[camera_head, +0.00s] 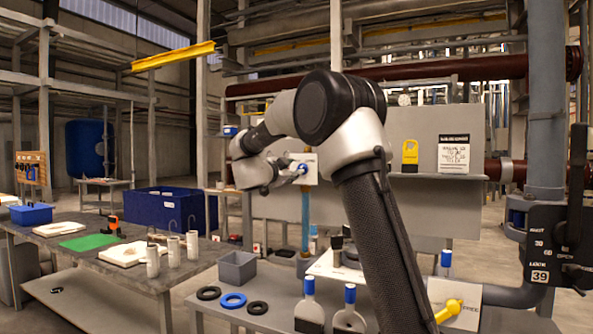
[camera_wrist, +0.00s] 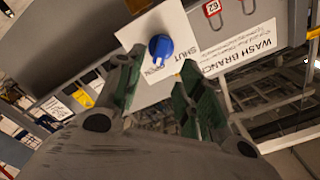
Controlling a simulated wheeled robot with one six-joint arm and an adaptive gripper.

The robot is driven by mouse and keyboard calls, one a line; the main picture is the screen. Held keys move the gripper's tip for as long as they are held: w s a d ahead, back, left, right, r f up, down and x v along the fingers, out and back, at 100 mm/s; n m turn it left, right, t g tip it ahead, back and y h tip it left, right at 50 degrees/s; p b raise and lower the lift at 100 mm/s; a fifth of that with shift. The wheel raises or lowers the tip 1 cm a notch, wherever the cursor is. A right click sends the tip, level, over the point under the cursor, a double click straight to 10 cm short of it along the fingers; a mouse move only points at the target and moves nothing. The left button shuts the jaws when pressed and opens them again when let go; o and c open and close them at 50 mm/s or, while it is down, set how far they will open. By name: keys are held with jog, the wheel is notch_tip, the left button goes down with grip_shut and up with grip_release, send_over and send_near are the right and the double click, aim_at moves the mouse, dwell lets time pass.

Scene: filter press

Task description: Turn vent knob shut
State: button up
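A blue knob (camera_wrist: 160,47) sits on a white plate (camera_wrist: 143,28) printed SHUT and another word, partly hidden. In the wrist view, my gripper (camera_wrist: 160,60) is open, its green-padded fingers on either side below the knob; I cannot tell if they touch it. In the head view, the knob (camera_head: 303,168) shows just right of my gripper (camera_head: 287,176). The knob's pointer appears as a pale mark on its lower side. No label naming the vent is readable.
A WASH BRANCH sign (camera_wrist: 240,45) is beside the plate. A yellow handle (camera_head: 449,311) sits on another plate at lower right. A bench (camera_head: 95,262) with white cylinders stands left; a grey bin (camera_head: 237,268) and rings lie on a lower table.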

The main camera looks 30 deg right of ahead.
aim_at(299, 168)
jog(key=x, duration=0.7)
jog(key=shift+w+d, duration=0.15)
jog(key=shift+d, duration=0.05)
jog(key=shift+c, duration=0.5)
grip_shut()
